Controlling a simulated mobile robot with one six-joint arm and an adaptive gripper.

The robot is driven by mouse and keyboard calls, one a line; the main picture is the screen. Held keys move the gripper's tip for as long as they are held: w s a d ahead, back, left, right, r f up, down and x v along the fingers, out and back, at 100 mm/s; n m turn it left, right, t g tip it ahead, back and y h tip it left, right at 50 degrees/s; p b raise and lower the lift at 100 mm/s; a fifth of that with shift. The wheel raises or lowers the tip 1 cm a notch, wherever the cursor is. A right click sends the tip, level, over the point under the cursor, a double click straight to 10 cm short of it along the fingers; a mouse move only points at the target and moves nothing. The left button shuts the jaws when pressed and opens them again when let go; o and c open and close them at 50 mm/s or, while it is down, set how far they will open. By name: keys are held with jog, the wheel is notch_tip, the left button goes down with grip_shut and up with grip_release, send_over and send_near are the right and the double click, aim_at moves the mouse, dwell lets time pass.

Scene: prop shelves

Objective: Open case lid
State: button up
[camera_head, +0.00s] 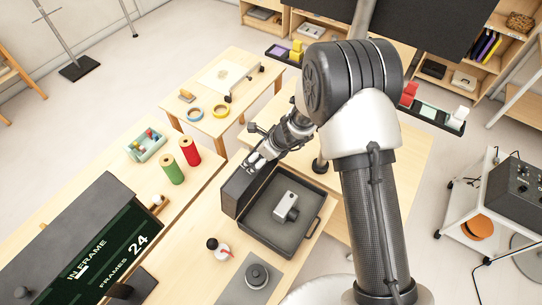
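A dark grey case (272,243) stands on the light wooden table, its handle at the right side. Its lid (238,187) is raised and stands up along the case's left side, so the inside is exposed. A small silver-grey camera (286,207) lies in the case. My gripper (257,162) is at the upper part of the lid, near its top edge. It looks to be touching or very close to the lid; I cannot tell which. The fingers are small and partly merged with the dark lid, so their opening is unclear.
A round dark object on a grey mat (232,293) and a small red-and-white item (219,248) are near the case. A large black frame counter (105,262) stands left. Green (172,169) and red (189,151) spools stand behind it. My arm covers the right side.

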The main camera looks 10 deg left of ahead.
jog(key=shift+w+a, duration=0.2)
jog(key=shift+a, duration=0.75)
jog(key=shift+r, duration=0.1)
jog(key=o, duration=1.3)
jog(key=shift+c, duration=0.2)
jog(key=shift+s, duration=0.1)
jog(key=shift+d, duration=0.15)
jog(key=shift+d+r, duration=0.1)
jog(key=shift+r, duration=0.15)
jog(key=v, duration=1.1)
jog(key=shift+d+r, duration=0.1)
jog(key=shift+d, duration=0.05)
